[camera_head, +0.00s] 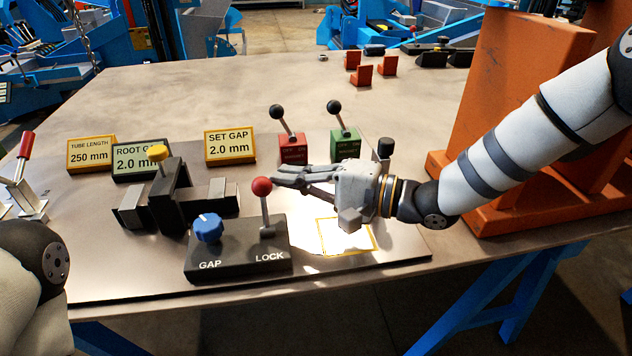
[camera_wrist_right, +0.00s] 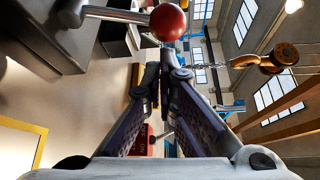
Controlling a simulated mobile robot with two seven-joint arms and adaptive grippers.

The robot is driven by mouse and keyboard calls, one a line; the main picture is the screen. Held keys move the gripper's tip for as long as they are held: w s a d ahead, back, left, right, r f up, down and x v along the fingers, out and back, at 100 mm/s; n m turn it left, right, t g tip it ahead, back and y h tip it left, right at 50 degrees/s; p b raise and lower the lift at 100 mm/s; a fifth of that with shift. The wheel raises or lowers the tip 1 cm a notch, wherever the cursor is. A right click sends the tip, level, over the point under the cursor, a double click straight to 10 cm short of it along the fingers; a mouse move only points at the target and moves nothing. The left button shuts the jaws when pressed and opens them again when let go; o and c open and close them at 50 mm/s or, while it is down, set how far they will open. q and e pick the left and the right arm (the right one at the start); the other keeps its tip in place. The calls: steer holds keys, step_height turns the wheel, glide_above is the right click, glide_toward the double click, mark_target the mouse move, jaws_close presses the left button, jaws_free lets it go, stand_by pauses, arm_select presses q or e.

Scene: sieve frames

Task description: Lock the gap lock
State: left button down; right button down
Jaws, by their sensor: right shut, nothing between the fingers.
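The gap lock is a lever with a red ball (camera_head: 262,187) on a metal rod, standing nearly upright on the right end of a black box (camera_head: 240,264) above the word LOCK. A blue GAP knob (camera_head: 208,228) sits on the left end of that box. My right gripper (camera_head: 276,178) is shut and empty, its fingertips right beside the red ball on its right; I cannot tell whether they touch. In the right wrist view the red ball (camera_wrist_right: 167,22) lies just past the shut fingertips (camera_wrist_right: 165,62). My left gripper is not in view; only part of my left arm shows.
Behind the box stand a dark fixture with a yellow knob (camera_head: 157,153) and signs, including SET GAP 2.0 mm (camera_head: 230,147). A red-based lever (camera_head: 292,148) and a green-based lever (camera_head: 345,142) stand behind my right gripper. An orange bracket (camera_head: 520,110) stands at the right. The back table is mostly clear.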

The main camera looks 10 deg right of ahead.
steer(key=shift+w+a, duration=0.35)
steer(key=shift+a, duration=0.3)
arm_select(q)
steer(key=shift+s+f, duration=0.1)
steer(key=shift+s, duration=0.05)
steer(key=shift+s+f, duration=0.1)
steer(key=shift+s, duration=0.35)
arm_select(e)
steer(key=shift+s+r+n+y, duration=0.15)
steer(key=shift+s+n+y, duration=0.15)
steer(key=shift+n, duration=0.1)
